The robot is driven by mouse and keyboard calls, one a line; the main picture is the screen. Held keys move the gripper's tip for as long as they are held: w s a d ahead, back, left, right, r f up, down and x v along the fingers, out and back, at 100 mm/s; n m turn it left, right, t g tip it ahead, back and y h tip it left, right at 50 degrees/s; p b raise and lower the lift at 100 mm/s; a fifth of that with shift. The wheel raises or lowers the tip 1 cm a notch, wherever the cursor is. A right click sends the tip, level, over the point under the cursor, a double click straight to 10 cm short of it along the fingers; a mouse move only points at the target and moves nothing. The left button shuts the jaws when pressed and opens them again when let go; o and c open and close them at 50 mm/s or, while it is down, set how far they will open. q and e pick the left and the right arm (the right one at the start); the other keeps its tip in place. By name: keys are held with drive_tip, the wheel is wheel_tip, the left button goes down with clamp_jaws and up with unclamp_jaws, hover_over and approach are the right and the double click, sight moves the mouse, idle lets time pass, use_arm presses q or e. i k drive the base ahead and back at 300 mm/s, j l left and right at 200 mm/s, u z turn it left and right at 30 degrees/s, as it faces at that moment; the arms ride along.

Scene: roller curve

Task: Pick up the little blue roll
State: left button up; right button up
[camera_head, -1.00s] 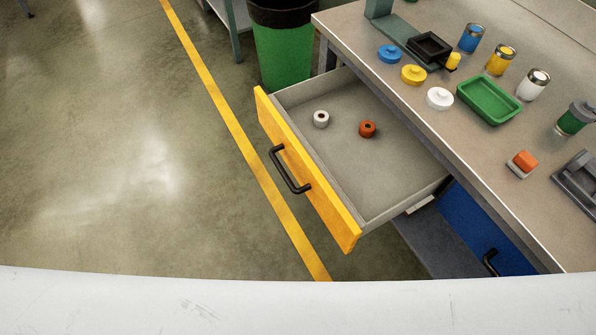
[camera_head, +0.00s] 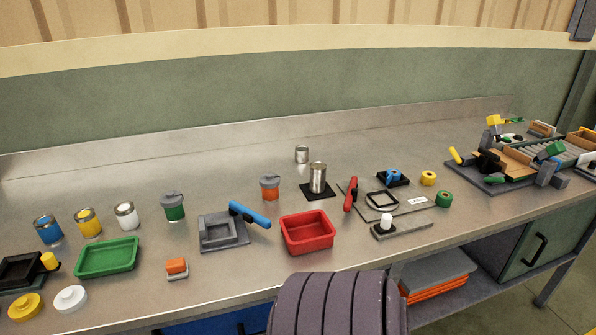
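A small blue piece (camera_head: 394,176) sits in or on a black square holder at the right middle of the bench. It is small in the picture, and I cannot tell whether it is a roll. A yellow roll (camera_head: 429,178) stands to the right of it. A green roll (camera_head: 445,199) stands a little nearer the front edge. Neither of my grippers shows in this view. A dark ribbed part, probably of my own arm, covers the bottom middle of the picture.
On the metal bench (camera_head: 330,140) stand a red tray (camera_head: 307,233), a green tray (camera_head: 107,257), a grey fixture with a blue handle (camera_head: 224,231), a red-handled tool (camera_head: 351,194) and several cans at the left. A cluttered assembly (camera_head: 500,165) fills the right end. The back of the bench is mostly clear.

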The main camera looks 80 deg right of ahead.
sight(397, 174)
drive_tip(key=z, duration=3)
